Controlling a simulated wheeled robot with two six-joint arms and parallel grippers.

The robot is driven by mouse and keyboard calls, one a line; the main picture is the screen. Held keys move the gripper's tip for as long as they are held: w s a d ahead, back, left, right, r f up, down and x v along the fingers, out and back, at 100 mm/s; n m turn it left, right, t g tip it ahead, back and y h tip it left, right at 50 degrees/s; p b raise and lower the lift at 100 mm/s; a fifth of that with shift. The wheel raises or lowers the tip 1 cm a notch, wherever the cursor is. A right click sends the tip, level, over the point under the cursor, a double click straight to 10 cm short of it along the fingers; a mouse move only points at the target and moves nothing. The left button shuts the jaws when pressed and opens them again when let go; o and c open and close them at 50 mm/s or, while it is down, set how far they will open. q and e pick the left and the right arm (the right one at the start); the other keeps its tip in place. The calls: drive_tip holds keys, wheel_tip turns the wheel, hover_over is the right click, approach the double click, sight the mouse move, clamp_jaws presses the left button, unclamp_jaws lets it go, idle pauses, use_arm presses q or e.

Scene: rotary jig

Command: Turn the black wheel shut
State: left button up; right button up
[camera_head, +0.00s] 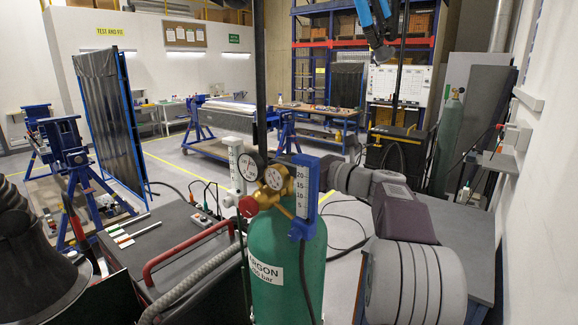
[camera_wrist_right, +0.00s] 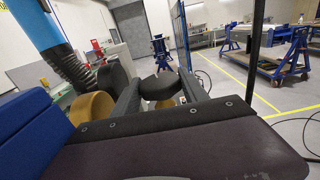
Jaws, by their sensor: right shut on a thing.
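A green argon cylinder (camera_head: 285,262) stands upright in front of me, with a brass regulator (camera_head: 280,180), two round gauges and a red knob on top. The black wheel is hidden behind these in the head view. In the right wrist view a rounded black part, apparently the black wheel (camera_wrist_right: 160,86), sits between my right gripper's fingers. My right gripper (camera_head: 340,177) reaches in from the right behind the blue flowmeter (camera_head: 305,197); its fingertips are hidden there. In the wrist view the right gripper (camera_wrist_right: 158,92) is shut on the wheel. My left gripper is not in view.
A white-scaled flowmeter (camera_head: 238,168) stands left of the gauges. A black cart top (camera_head: 165,240) with a red handle (camera_head: 185,252) lies to the left. A dark hood (camera_head: 38,250) is at the left edge. A grey table (camera_head: 455,230) is at the right. Hoses hang around the cylinder.

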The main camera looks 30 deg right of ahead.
drive_tip(key=shift+r, duration=0.15)
drive_tip(key=o, duration=1.4)
drive_tip(key=shift+c, duration=0.2)
drive_tip(key=b+v, duration=0.3)
drive_tip(key=v, duration=0.6)
